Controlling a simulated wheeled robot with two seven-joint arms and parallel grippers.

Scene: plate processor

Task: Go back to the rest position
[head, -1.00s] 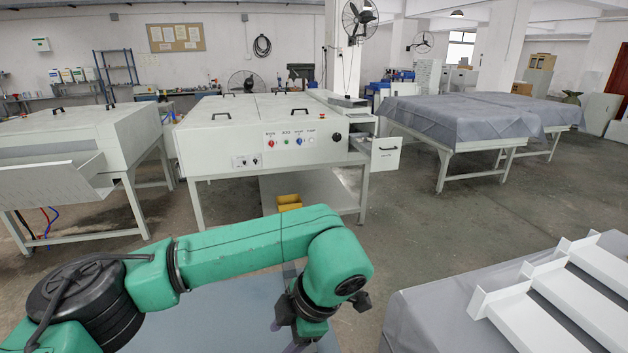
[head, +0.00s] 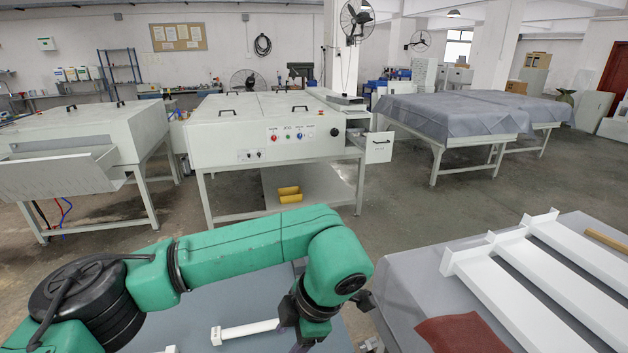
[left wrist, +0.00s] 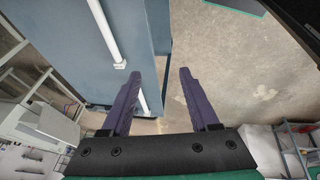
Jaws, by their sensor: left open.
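My left arm, green with black joints, comes in from the left in the head view and bends down at the bottom centre. Its gripper is mostly hidden below the wrist there. In the left wrist view my left gripper (left wrist: 160,72) has its two dark purple fingers spread apart with nothing between them. Concrete floor and the edge of a blue-grey surface show beyond the fingers. My right gripper is in neither view.
A blue-grey surface (head: 190,320) with a white bar (head: 248,331) lies under my left arm. A cloth-covered table (head: 410,290) with white profiles (head: 520,280) and a red cloth (head: 462,334) stands at right. A white machine (head: 235,150) stands ahead across open floor (head: 400,210).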

